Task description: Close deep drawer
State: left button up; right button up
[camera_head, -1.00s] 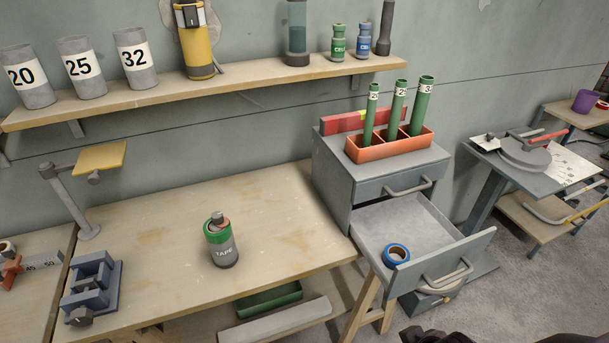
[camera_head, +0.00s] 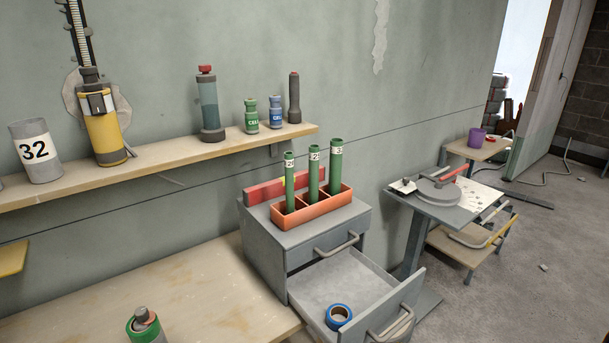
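The deep drawer (camera_head: 345,277) is the lower drawer of a grey cabinet (camera_head: 262,258) and stands pulled out. Its front panel carries a grey bar handle (camera_head: 393,325). A roll of blue tape (camera_head: 338,316) lies inside it near the front. The shallow drawer above it, with its own handle (camera_head: 337,244), is shut. The lower part of the deep drawer's front is cut off by the picture's bottom edge. Neither of my grippers shows in the head view.
An orange holder (camera_head: 318,213) with three green tubes stands on the cabinet. A wooden workbench (camera_head: 190,295) is at left, with a green-topped tape canister (camera_head: 146,327). A wall shelf (camera_head: 180,158) runs above. A bender stand (camera_head: 440,205) is at right; open floor (camera_head: 500,300) lies before it.

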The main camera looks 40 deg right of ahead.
aim_at(376, 299)
jog(key=z, duration=1.65)
